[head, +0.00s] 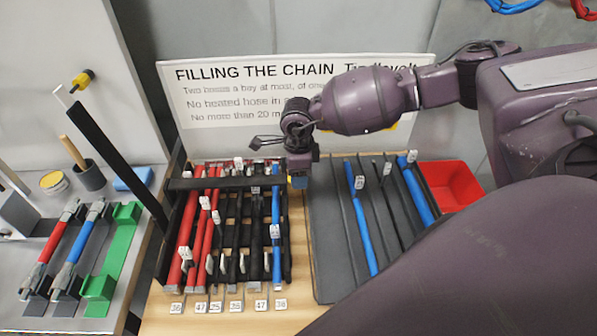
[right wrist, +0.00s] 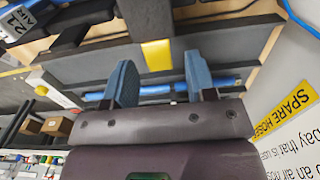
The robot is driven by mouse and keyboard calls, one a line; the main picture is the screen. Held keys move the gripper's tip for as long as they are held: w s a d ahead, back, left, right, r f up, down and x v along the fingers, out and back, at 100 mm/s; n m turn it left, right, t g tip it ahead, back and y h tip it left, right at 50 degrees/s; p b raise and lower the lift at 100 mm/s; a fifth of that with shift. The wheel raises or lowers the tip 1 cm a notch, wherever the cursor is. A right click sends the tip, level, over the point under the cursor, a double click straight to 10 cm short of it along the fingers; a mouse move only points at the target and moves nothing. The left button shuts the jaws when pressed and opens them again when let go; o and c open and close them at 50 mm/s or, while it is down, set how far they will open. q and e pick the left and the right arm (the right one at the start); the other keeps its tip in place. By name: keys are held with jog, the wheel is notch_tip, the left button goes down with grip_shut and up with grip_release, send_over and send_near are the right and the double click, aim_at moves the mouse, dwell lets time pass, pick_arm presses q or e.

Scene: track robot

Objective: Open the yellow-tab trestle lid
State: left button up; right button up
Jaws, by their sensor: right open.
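The trestle (head: 288,262) is a black rack holding red, black and blue hoses. A flat black bar (head: 225,184), which looks like its lid, lies level across the hoses towards the back. A second black bar (head: 115,155) stands tilted up at the rack's left. My right gripper (head: 298,182) is at the right end of the level bar, pointing down. In the right wrist view its two blue fingers (right wrist: 160,72) are open, with the yellow tab (right wrist: 156,55) between and just beyond the tips. I cannot tell if they touch it. My left gripper is not in view.
A dark grey board (head: 325,250) with blue and black hoses lies to the right, beside a red bin (head: 452,184). A white sign (head: 240,105) stands behind. A grey bench (head: 60,310) at left holds a green holder (head: 112,255) and a dark cup (head: 90,176).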

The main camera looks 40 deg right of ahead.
grip_shut()
dwell(0.3)
